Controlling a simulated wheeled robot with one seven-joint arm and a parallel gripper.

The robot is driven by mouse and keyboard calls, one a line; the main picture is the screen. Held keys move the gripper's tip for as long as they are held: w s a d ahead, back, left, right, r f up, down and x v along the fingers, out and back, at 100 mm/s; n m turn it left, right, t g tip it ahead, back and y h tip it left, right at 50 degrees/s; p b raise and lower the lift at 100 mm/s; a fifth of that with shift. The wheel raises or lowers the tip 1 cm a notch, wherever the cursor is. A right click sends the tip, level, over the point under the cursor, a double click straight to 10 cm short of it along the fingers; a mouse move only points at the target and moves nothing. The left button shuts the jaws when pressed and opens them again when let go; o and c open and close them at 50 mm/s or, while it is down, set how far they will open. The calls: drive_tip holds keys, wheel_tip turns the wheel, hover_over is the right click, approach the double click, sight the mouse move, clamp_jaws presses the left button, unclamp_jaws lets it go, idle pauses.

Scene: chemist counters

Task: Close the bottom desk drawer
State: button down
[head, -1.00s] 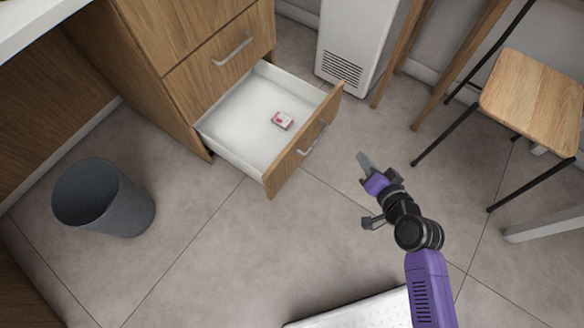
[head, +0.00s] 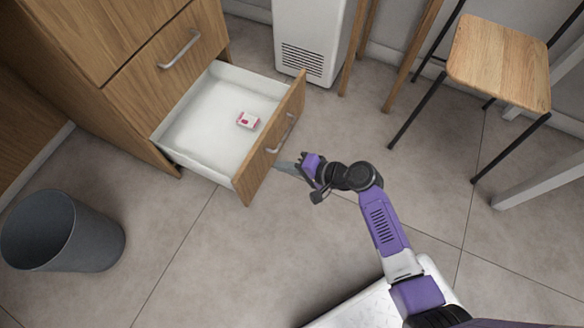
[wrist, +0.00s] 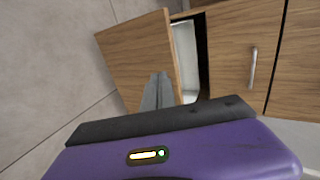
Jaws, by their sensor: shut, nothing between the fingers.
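The bottom desk drawer (head: 264,150) is pulled out, its white tray showing, with a small red-and-white box (head: 247,120) inside. Its wooden front carries a silver handle (head: 284,134). My gripper (head: 284,167) is shut and empty, with its fingertips close to the outer face of the drawer front, below the handle in the picture. I cannot tell whether they touch. In the wrist view the shut fingers (wrist: 157,92) overlap the wooden drawer front (wrist: 135,62), and a dark gap shows between it and the cabinet.
The desk cabinet (head: 160,85) stands behind the drawer. A grey bin (head: 75,240) stands at the lower left. A white heater (head: 310,35) is at the back, and a wooden-topped stool (head: 498,62) at the right.

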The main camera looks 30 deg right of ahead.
sight(253, 159)
drive_tip(key=b+x, duration=0.1)
drive_tip(key=x, duration=0.2)
drive_tip(key=r+b+x, duration=0.1)
drive_tip(key=x, duration=0.3)
drive_tip(key=shift+w+a, duration=0.25)
drive_tip(key=shift+w+a+r, duration=0.15)
drive_tip(key=shift+w+a, duration=0.15)
drive_tip(key=shift+w, duration=0.15)
